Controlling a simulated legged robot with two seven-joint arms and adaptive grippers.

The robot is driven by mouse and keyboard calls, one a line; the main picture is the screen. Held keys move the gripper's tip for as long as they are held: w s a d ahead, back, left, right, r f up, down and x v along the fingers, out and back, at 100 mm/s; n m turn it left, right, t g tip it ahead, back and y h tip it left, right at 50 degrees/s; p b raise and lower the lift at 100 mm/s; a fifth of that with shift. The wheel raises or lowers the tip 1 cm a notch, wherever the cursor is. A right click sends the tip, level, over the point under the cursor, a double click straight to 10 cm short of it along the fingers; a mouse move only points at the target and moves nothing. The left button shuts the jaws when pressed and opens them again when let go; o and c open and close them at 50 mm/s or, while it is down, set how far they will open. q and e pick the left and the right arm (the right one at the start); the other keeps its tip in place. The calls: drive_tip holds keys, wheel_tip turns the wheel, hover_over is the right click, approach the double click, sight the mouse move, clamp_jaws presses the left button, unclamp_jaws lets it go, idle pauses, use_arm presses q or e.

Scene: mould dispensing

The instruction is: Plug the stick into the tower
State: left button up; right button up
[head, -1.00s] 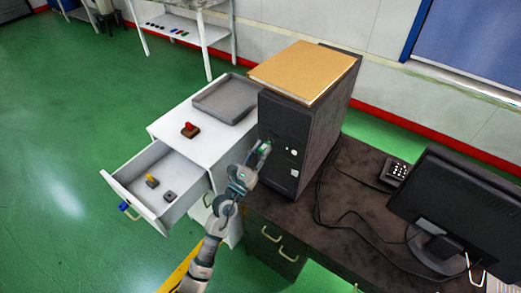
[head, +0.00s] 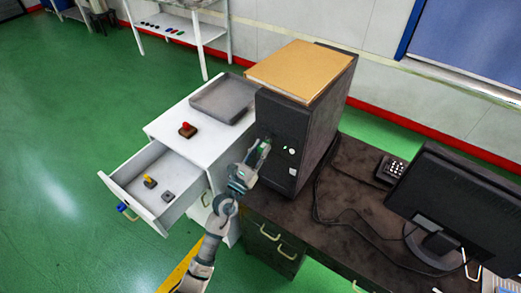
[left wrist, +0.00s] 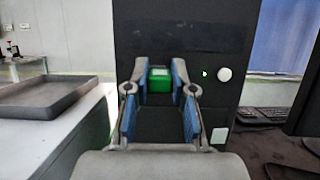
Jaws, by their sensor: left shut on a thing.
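The black computer tower (head: 282,139) stands on the dark desk with its front panel facing my left arm. It also fills the middle of the left wrist view (left wrist: 215,40). My left gripper (head: 261,148) is right in front of that panel. In the left wrist view its two blue-padded fingers (left wrist: 160,83) are shut on the green stick (left wrist: 160,79). The stick's far end is hidden behind its green body, so I cannot tell whether it touches the tower or sits in a port. My right gripper is not in view.
A tan board (head: 300,68) lies on the tower. A white cabinet (head: 210,147) at left bears a grey tray (head: 223,97) and a red-topped object (head: 187,130). Its open drawer (head: 140,160) holds small items. A monitor (head: 470,205) and phone (head: 391,168) stand right. Cables cross the desk.

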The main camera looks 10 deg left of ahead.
use_arm(q)
drive_tip(key=shift+w+a, duration=0.1)
drive_tip(key=shift+w, duration=0.05)
drive_tip(key=shift+w+d, duration=0.25)
drive_tip(key=shift+w, duration=0.15)
idle(0.4)
drive_tip(key=o, duration=0.9)
drive_tip(key=shift+c, duration=0.2)
drive_tip(key=shift+s+f, duration=0.1)
